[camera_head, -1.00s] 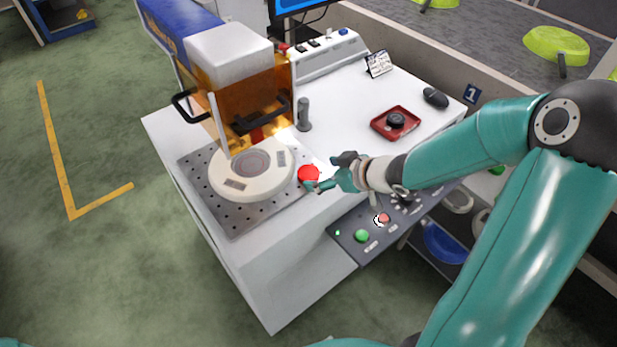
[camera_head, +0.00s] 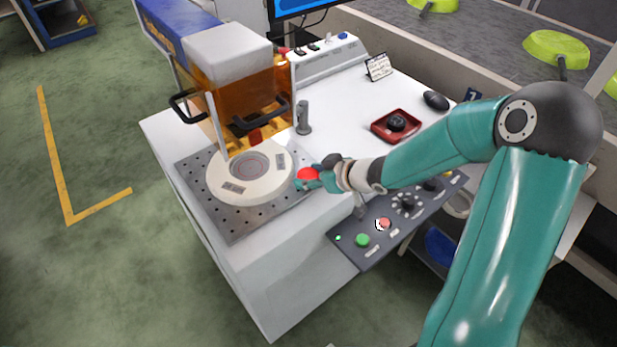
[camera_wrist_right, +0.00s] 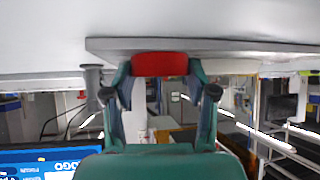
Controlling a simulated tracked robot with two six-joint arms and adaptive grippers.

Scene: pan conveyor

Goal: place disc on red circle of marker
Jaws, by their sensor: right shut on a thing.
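A red disc (camera_head: 307,174) is at the right edge of the perforated grey plate in the head view. My right gripper (camera_head: 317,178) is shut on it, coming in from the right. In the right wrist view the disc (camera_wrist_right: 160,65) sits between the two fingertips (camera_wrist_right: 160,78). The marker (camera_head: 232,85) has an orange hood and a white top. In front of it, a round white fixture (camera_head: 219,196) with a grey ringed centre lies on the perforated plate (camera_head: 237,228). My left gripper is not in view.
A control panel (camera_head: 349,251) with buttons lies in front of the white table, below my right arm. A grey post (camera_head: 303,118) stands behind the disc. A red tray (camera_head: 378,133) with a black knob, a small sign (camera_head: 378,67) and a mouse (camera_head: 435,100) are farther back.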

